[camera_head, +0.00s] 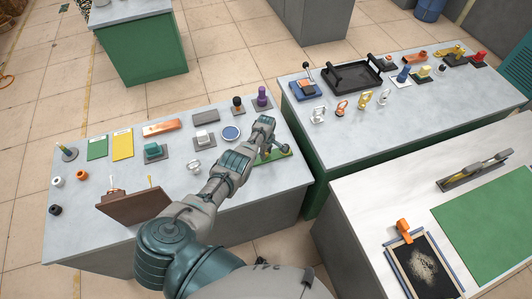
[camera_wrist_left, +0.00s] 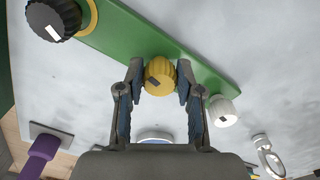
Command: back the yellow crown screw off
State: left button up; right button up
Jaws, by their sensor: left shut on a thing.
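The yellow crown screw (camera_wrist_left: 160,76) is a ribbed yellow knob with a dark mark. It sits on a long green base (camera_wrist_left: 130,35) in the left wrist view. My left gripper (camera_wrist_left: 160,88) has one finger on each side of it and is shut on it. A black ribbed knob (camera_wrist_left: 52,19) with a white mark and a yellow ring is toward the upper left of the base. A white ribbed knob (camera_wrist_left: 222,111) is at its right end. In the head view my left arm hides most of the green base (camera_head: 274,156) and the screw. My right gripper is out of view.
The purple knob (camera_head: 262,97) and a blue-topped round piece (camera_head: 230,133) stand near the arm on the left table (camera_head: 110,205). A second table (camera_head: 300,135) with a black tray (camera_head: 350,78) stands to the right, past a narrow gap.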

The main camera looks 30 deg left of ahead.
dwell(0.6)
pick_arm(q)
jog(key=o, duration=1)
jog(key=shift+w, duration=0.1)
jog(key=shift+c, duration=0.2)
jog(key=shift+o, duration=1)
jog(key=shift+w+a+f, duration=0.1)
jog(key=shift+a+f, duration=0.05)
jog(key=shift+n, duration=0.3)
notch_tip(320, 180, up, 12)
jog(key=shift+f, duration=0.15)
